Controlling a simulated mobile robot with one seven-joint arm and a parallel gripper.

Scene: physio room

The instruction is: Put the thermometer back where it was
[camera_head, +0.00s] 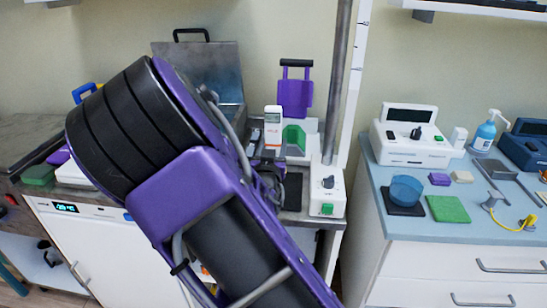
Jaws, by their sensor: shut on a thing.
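The thermometer (273,122), a white upright piece with an orange-red face, shows just beyond my arm above the left worktop. My gripper (268,158) is at its lower end, shut on it. My large purple and black arm hides much of the gripper and the worktop around it. I cannot tell whether the thermometer's lower end touches anything.
A purple block with a dark handle (295,97), a green piece (294,137) and a white knobbed unit (327,190) crowd close on the right. The blue-topped counter (465,215) holds several small items.

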